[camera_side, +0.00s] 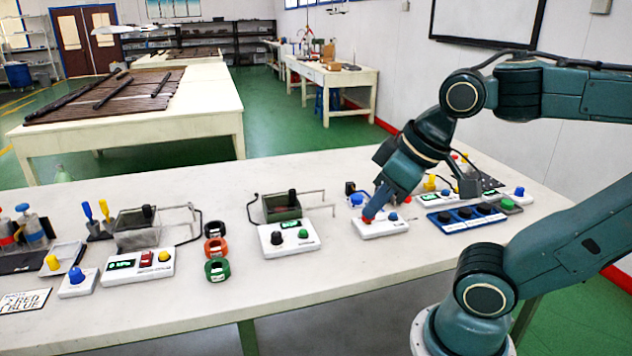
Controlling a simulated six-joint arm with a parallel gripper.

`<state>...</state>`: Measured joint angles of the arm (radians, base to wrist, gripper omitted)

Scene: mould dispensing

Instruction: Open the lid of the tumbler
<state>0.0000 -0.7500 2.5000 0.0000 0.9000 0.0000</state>
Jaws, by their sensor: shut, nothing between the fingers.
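My gripper (371,211) points down over a white control box (384,230) right of the bench's middle. It is shut and empty, with its tips at a red part on top of the box. I cannot tell whether they touch it. A blue knob (356,199) and a small blue button (393,216) sit beside it. No tumbler is clearly labelled. A dark green open-topped box (282,207) with a metal rod frame stands left of the gripper. A grey see-through box (137,231) with a similar frame stands further left. My arm hides part of the bench behind the gripper.
Coloured rings (216,247) lie further left. The bench's front strip (330,275) is clear.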

